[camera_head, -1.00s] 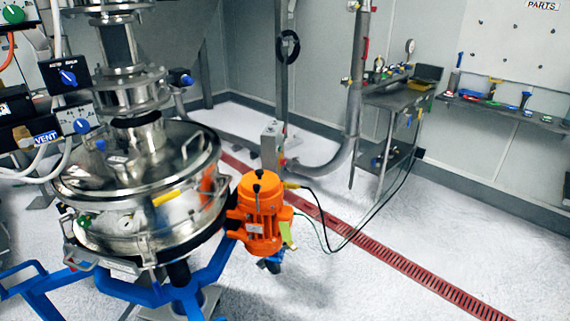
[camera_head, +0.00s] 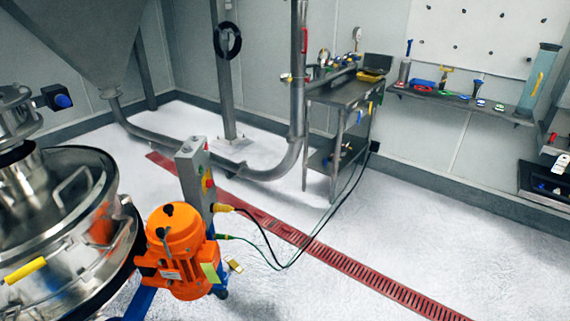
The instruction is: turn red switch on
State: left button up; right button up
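A small red switch (camera_head: 207,182) with a yellow part beside it shows on the side of a grey upright control box (camera_head: 191,170). The box stands behind the orange motor (camera_head: 178,250), left of the picture's middle. The switch is small and seen at a slant, so its setting cannot be told. Neither of my grippers is in view.
The round steel sifter (camera_head: 60,215) fills the lower left. A red floor drain (camera_head: 350,266) crosses diagonally. A metal table (camera_head: 345,95) stands at the back. The white floor at lower right is clear.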

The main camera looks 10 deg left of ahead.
aim_at(209, 183)
jog(key=i+l+z, duration=0.2)
jog(key=i, duration=0.6)
jog(key=i+z, duration=0.15)
jog(key=i, duration=0.6)
jog(key=i+u, duration=0.35)
jog(key=i+l+u, duration=0.2)
jog(key=u, duration=0.15)
jog(key=i+l+u, duration=0.35)
jog(key=j, duration=0.05)
